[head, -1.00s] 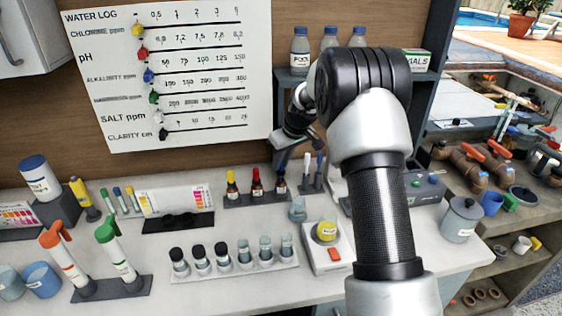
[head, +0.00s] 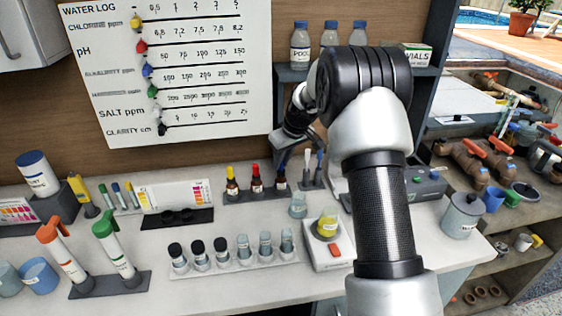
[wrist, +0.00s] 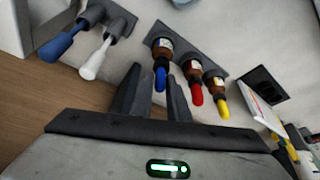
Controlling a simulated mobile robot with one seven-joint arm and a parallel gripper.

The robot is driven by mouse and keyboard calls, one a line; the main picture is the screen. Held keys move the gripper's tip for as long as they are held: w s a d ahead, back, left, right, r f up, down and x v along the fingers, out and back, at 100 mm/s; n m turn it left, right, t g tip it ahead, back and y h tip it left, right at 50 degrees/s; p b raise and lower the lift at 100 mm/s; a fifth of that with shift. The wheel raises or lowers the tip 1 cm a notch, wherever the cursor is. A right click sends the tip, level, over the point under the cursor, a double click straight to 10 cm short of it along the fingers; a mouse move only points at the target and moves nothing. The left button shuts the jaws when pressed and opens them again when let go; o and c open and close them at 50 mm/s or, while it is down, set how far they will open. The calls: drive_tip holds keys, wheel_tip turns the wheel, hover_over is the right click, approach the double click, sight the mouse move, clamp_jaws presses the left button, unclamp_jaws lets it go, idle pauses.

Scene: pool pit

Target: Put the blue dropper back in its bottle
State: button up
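The blue dropper (wrist: 160,78) shows in the wrist view as a blue bulb in line with the neck of its brown bottle (wrist: 162,47). It looks seated there, though its lower end is hidden. My gripper (wrist: 153,92) is open, with one dark finger on each side of the blue bulb; I cannot tell whether either finger touches it. In the head view the blue dropper's bottle (head: 281,182) stands at the right end of the dark rack, just below my gripper (head: 281,158). The bulb is hard to make out there.
Red (head: 256,171) and yellow (head: 231,172) dropper bottles share the rack. A holder with blue and white sticks (head: 318,165) stands close on the right. A clear cup (head: 298,205), a tester with a yellow vial (head: 327,225) and a vial row (head: 232,259) are in front.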

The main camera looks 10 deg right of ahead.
drive_tip(key=shift+f+b, duration=0.4)
drive_tip(key=shift+f, duration=0.2)
drive_tip(key=o, duration=0.7)
drive_tip(key=shift+c, duration=0.2)
drive_tip(key=shift+r, duration=0.2)
drive_tip(key=shift+r+p, duration=1.85)
drive_tip(key=shift+r, duration=1.55)
